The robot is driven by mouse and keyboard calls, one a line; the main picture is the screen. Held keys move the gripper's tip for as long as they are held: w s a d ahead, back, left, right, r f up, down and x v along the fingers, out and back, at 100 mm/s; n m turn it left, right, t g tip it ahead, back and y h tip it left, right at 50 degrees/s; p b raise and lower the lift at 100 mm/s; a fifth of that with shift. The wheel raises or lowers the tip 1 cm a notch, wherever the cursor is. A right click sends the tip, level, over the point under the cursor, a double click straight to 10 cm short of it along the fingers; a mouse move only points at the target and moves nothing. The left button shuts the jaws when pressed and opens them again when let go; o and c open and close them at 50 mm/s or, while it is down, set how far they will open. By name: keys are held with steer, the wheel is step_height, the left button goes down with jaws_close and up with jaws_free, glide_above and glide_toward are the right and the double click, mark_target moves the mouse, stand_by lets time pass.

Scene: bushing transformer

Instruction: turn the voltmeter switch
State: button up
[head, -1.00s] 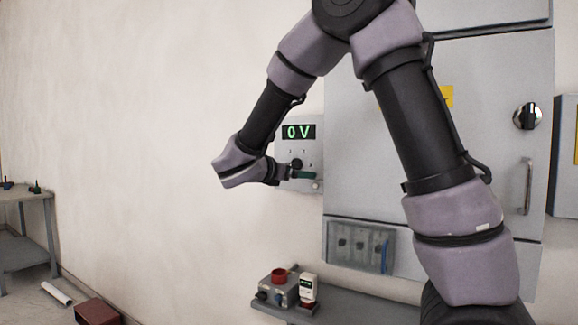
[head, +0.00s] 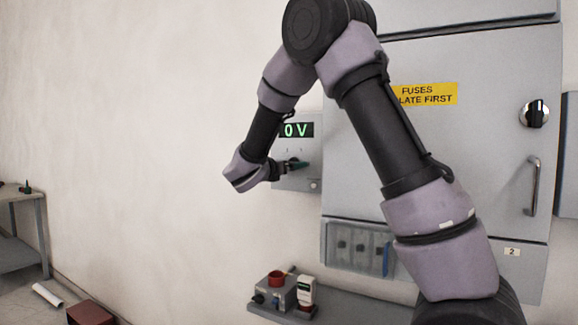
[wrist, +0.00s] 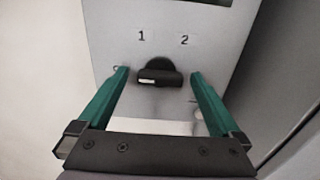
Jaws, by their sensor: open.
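The voltmeter (head: 309,182) is a grey wall panel with a green "0 V" display (head: 296,130). Its black switch knob (wrist: 158,73) sits below the marks 1 and 2 in the wrist view. The knob lies roughly level, with a white mark on its left end, toward the side of 1. My gripper (wrist: 158,80) is open, with one green finger to each side of the knob and a gap on both sides. In the head view my gripper (head: 296,165) is at the panel front and partly covers the knob.
A large grey cabinet (head: 470,150) with a yellow fuse label (head: 424,94), a black rotary knob (head: 534,113) and a handle (head: 532,186) stands to the right. Below, a shelf (head: 350,308) holds a grey box with a red top (head: 275,287). The wall at left is bare.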

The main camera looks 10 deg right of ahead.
steer(key=shift+w+d, duration=0.1)
steer(key=c, duration=1.4)
steer(key=shift+m, duration=0.4)
steer(key=m, duration=1.1)
steer(key=shift+f, duration=0.1)
